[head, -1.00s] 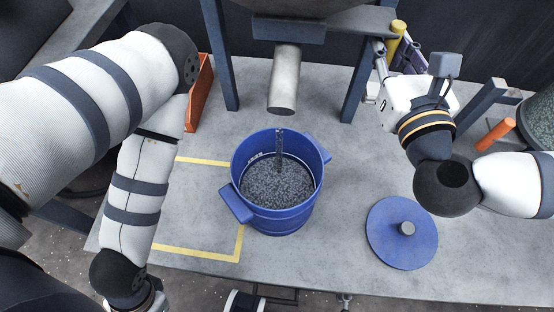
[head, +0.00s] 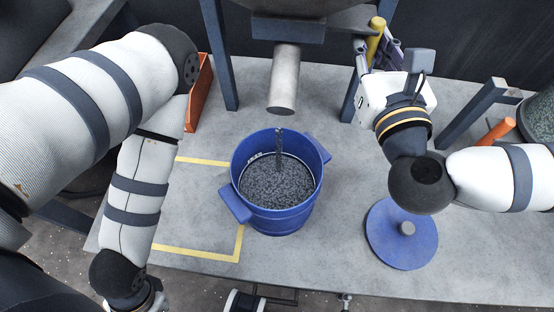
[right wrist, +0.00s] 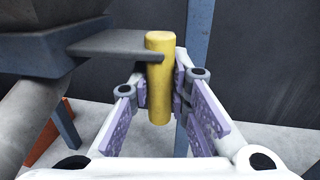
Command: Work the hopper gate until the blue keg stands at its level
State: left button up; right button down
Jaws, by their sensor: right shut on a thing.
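The blue keg (head: 268,222) stands upright under the hopper spout (head: 284,80). Grey gravel (head: 270,188) lies inside, and a pale line (head: 254,156) runs round the inner wall, close above the gravel. A dark stream of gravel (head: 279,142) falls into the keg. My right gripper (head: 376,50) is shut on the yellow gate handle (head: 377,26). In the right wrist view the handle (right wrist: 159,80) stands upright between the lilac finger pads, at the end of the grey gate plate (right wrist: 112,43).
A blue lid (head: 402,248) with a grey knob lies on the table right of the keg. Yellow tape (head: 195,252) marks the table left of it. An orange tray (head: 199,95) stands behind my left arm. Dark blue hopper legs (head: 221,60) flank the spout.

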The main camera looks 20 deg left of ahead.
jog(key=shift+s+a, duration=0.15)
jog(key=shift+a, duration=0.5)
jog(key=c, duration=1.5)
grip_release()
jog(key=shift+d, duration=0.1)
jog(key=p+v, duration=0.1)
jog(key=v, duration=0.5)
